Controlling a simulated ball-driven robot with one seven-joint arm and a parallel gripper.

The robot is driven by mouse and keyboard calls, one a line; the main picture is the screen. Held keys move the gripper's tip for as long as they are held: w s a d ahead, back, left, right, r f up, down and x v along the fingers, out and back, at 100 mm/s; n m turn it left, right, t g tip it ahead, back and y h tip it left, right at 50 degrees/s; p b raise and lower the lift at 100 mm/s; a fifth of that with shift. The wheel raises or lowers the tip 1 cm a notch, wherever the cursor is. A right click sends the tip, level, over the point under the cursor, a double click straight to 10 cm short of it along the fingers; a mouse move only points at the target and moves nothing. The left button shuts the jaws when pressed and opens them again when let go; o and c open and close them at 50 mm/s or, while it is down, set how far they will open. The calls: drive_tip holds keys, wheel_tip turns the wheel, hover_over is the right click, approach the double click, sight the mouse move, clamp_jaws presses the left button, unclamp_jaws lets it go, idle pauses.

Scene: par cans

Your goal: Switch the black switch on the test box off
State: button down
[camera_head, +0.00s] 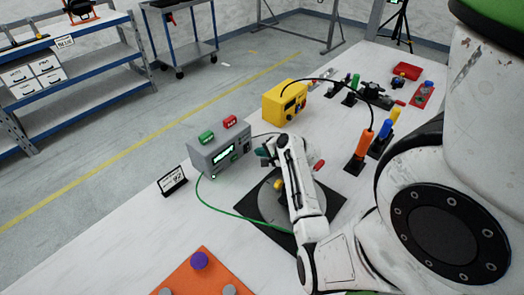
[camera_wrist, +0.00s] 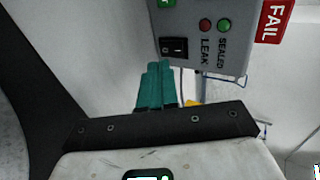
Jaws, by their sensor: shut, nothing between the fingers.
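The test box (camera_head: 218,152) is a grey box with a lit green display, standing on the white table left of my gripper. Its black rocker switch (camera_wrist: 173,47) shows in the wrist view on the panel of the box (camera_wrist: 230,59), beside a red lamp (camera_wrist: 205,25) marked LEAK and a green lamp (camera_wrist: 224,26) marked SEALED. My gripper (camera_head: 263,155) is close to the right end of the box. Its teal fingers (camera_wrist: 154,70) are shut and empty, just below the switch in the wrist view. I cannot tell whether they touch it.
A green cable (camera_head: 236,213) runs across the table. A yellow box (camera_head: 285,102) stands behind. A small sign (camera_head: 172,181) stands at left.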

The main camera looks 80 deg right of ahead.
drive_tip(key=shift+s+a+r, duration=0.25)
drive_tip(key=shift+s, duration=0.25)
drive_tip(key=v, duration=0.9)
drive_tip(key=shift+r+b, duration=0.25)
drive_tip(key=shift+b, duration=0.1)
drive_tip(key=shift+w, duration=0.1)
